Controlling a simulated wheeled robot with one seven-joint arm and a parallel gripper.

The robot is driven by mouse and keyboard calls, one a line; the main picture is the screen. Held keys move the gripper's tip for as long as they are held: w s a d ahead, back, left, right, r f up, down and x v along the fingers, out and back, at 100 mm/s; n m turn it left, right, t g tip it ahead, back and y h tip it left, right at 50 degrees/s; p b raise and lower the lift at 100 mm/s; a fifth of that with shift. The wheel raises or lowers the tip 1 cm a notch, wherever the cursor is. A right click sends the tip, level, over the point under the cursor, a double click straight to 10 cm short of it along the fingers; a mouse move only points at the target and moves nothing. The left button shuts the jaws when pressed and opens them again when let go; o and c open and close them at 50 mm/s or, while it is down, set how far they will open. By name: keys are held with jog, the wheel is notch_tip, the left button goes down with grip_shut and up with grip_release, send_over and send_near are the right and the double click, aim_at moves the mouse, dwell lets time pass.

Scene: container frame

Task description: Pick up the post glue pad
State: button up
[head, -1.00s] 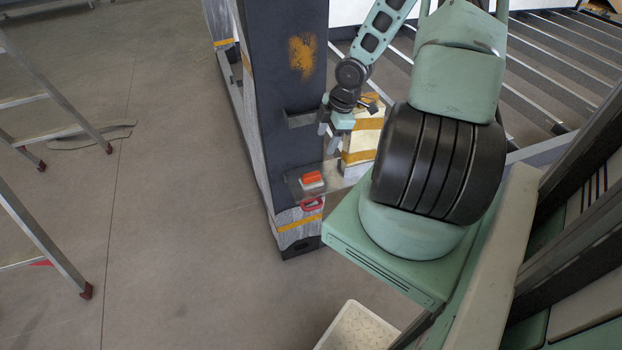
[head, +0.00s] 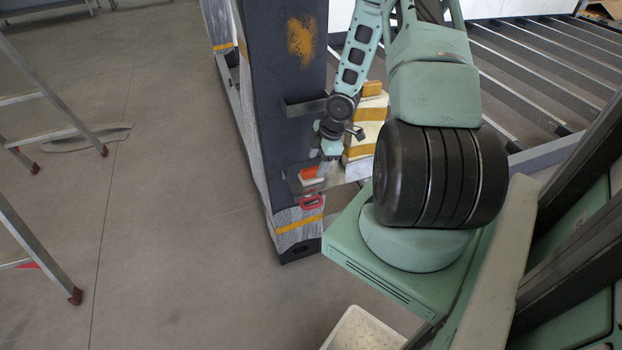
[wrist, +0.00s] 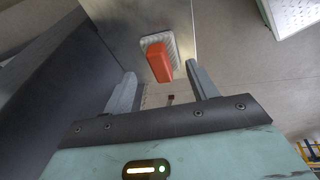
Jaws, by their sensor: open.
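The post glue pad, an orange grip on a pale ribbed base, lies on a small metal shelf (head: 293,182) on the dark post (head: 285,80). The pad (head: 311,174) is near the shelf's left part in the head view. In the wrist view the pad (wrist: 158,60) lies just ahead, between the lines of my two fingers. My gripper (wrist: 162,74) is open and empty, its fingers spread to either side of the pad. In the head view my gripper (head: 324,166) is right beside and above the pad, partly covering it. Contact cannot be told.
A bracket (head: 303,106) juts from the post above. A red handle (head: 311,202) hangs at the shelf's front edge. A white crate (head: 352,335) is below.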

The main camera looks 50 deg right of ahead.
aim_at(312, 170)
jog(key=x, duration=0.2)
jog(key=b+x, duration=0.1)
jog(key=shift+w+a+f, duration=0.1)
jog(key=shift+a+f, duration=0.2)
jog(key=shift+a, duration=0.15)
jog(key=shift+w+f+b, duration=0.2)
jog(key=shift+f+b, duration=0.15)
jog(key=shift+f, duration=0.2)
jog(key=c, duration=0.8)
jog(key=shift+r, duration=0.1)
